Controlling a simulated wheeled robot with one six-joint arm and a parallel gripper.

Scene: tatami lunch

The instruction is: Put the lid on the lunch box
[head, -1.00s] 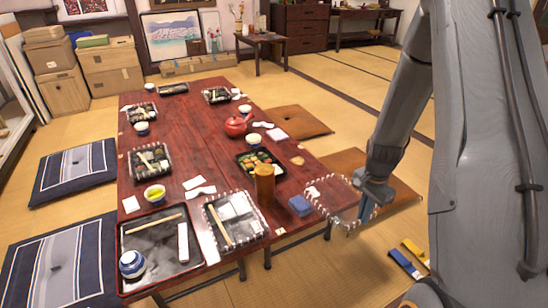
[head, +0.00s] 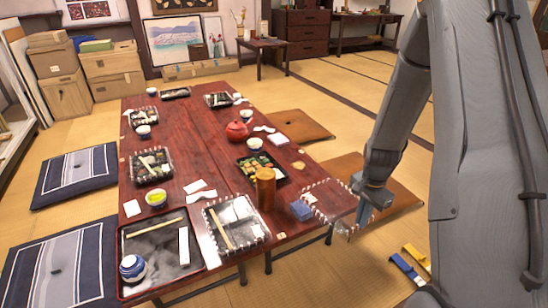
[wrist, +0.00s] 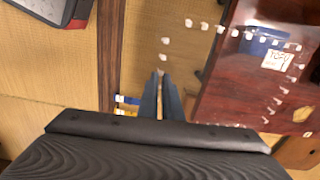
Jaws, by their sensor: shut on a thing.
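My gripper (head: 362,214) is at the table's right edge and is shut on the clear lid (head: 326,203), a see-through rectangle with a white dashed rim. In the wrist view the fingertips (wrist: 160,76) meet the lid (wrist: 232,62) at its near edge. The lid is held out to the left of the gripper, partly over the table corner; its height above the table is hard to tell. The open black lunch box (head: 280,177) with colourful food is on the table, left of and beyond the lid, apart from it.
A brown cylinder (head: 266,188) stands between the lunch box and the near tray. A blue block (head: 300,211) lies beside the lid's left edge. A red teapot (head: 237,131), cups and several other boxes are on the red table (head: 190,150). Floor cushions (head: 75,173) surround it.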

